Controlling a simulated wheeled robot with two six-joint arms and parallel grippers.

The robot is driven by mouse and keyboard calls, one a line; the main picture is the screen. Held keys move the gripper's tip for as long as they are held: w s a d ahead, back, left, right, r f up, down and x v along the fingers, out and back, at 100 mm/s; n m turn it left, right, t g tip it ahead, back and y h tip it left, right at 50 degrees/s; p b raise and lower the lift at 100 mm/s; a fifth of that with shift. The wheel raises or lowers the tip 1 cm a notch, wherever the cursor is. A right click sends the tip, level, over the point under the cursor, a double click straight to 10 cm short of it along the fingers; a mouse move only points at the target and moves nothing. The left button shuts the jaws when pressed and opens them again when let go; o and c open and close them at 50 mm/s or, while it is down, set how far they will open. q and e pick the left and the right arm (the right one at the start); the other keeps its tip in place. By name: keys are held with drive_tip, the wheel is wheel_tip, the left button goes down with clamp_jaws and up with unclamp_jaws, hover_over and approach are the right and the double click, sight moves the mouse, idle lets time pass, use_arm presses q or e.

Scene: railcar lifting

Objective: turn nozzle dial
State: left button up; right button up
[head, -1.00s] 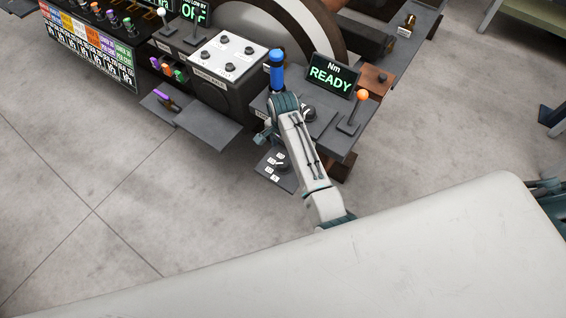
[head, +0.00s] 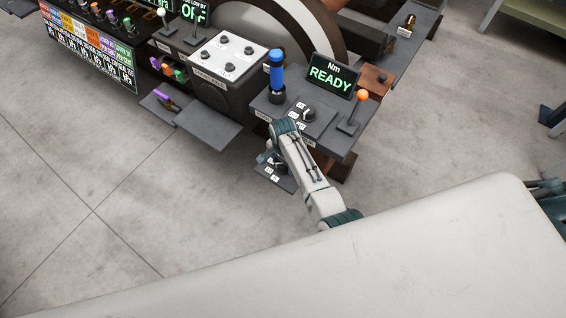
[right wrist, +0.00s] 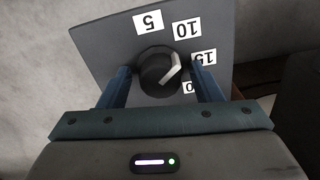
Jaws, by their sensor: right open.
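A black dial with a white pointer (right wrist: 158,72) sits on a small grey plate (right wrist: 115,42) in the right wrist view. Labels 5, 10, 15 and a partly hidden one ending in 0 surround it, upside down in the picture. The pointer aims up and right, between 10 and 15. My right gripper (right wrist: 160,76) is open, with one blue finger on each side of the dial; contact cannot be told. In the head view, the plate (head: 283,182) hangs low at the console's front, partly hidden by my right gripper (head: 268,159). My left gripper is not in view.
On the console above are a second dial (head: 309,114), a blue-handled lever (head: 277,72), an orange-knobbed lever (head: 354,112) and a screen (head: 331,76) reading Nm READY. A grey shelf (head: 208,130) juts out at left. The floor in front is clear.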

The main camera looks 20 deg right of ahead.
drive_tip(key=c, duration=1)
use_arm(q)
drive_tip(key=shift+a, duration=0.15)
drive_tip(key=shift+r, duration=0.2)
use_arm(e)
drive_tip(key=m+p, duration=0.2)
drive_tip(key=shift+r+m, duration=0.15)
drive_tip(key=shift+m, duration=0.25)
drive_tip(key=m+p, duration=0.1)
drive_tip(key=m, duration=0.1)
drive_tip(key=shift+m, duration=0.4)
drive_tip(key=m+p, duration=0.1)
drive_tip(key=m, duration=0.2)
drive_tip(key=shift+m, duration=0.3)
drive_tip(key=m+p, duration=0.1)
drive_tip(key=m, duration=0.1)
drive_tip(key=shift+m, duration=0.4)
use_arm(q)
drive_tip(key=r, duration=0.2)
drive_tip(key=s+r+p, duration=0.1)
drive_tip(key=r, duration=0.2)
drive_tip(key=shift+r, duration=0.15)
use_arm(e)
drive_tip(key=m, duration=0.5)
drive_tip(key=shift+m, duration=0.3)
